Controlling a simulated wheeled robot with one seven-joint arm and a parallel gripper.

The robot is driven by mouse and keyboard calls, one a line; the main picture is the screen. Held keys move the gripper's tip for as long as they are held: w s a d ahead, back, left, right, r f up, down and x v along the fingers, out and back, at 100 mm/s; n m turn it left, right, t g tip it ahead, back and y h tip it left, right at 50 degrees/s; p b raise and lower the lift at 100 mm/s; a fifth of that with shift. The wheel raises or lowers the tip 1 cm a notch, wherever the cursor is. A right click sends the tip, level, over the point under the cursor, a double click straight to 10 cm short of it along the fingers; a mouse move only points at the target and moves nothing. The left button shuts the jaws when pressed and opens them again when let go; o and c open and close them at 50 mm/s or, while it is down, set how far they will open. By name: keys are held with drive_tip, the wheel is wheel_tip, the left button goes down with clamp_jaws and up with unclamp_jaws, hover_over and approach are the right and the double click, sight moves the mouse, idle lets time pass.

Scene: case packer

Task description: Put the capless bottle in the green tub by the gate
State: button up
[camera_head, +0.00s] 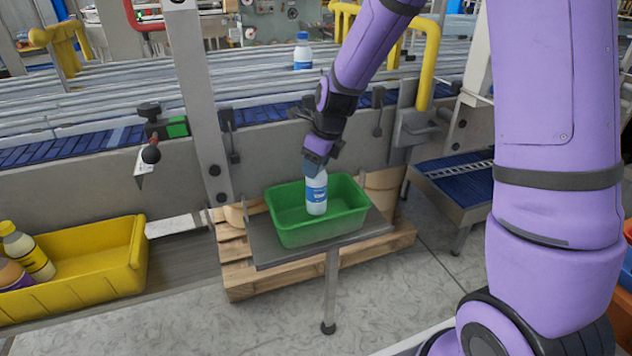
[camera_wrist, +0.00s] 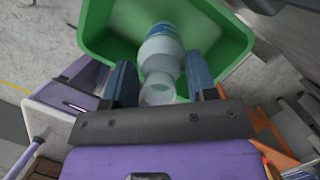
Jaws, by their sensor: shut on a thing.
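A clear bottle with a blue and white label (camera_head: 316,192) is upright inside the green tub (camera_head: 345,222) in the head view. My gripper (camera_head: 314,170) is above it, shut on its top end. In the wrist view the bottle (camera_wrist: 161,52) lies between the two fingers of my gripper (camera_wrist: 167,88), over the floor of the green tub (camera_wrist: 235,32). Its neck end shows no cap there. Whether its base touches the tub floor I cannot tell. The tub sits on a small grey stand (camera_head: 268,252).
A yellow bin (camera_head: 95,285) with several bottles is at the left. A blue-capped bottle (camera_head: 303,52) stands on the roller conveyor (camera_head: 250,85) behind. A wooden pallet (camera_head: 240,285) lies under the stand. A grey post (camera_head: 197,100) rises left of the tub.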

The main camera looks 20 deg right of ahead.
drive_tip(key=shift+f, duration=2.15)
drive_tip(key=o, duration=1.4)
drive_tip(key=v, duration=1.2)
drive_tip(key=s+d+r+n+t, duration=0.1)
drive_tip(key=s+r+n, duration=0.4)
drive_tip(key=s+n, duration=0.4)
drive_tip(key=s+d+r+n+t+h, duration=0.1)
drive_tip(key=s+r+n, duration=0.3)
drive_tip(key=s+n, duration=0.5)
drive_tip(key=s+d+r+n+t+h, duration=0.1)
drive_tip(key=s+d+r+n, duration=0.1)
drive_tip(key=s+r+n, duration=0.3)
drive_tip(key=shift+s+d+r+n, duration=0.15)
drive_tip(key=shift+s+r+n, duration=0.05)
drive_tip(key=shift+s+n, duration=1)
drive_tip(key=shift+s+d+r+n, duration=0.15)
drive_tip(key=shift+s+n, duration=0.95)
drive_tip(key=shift+n, duration=0.1)
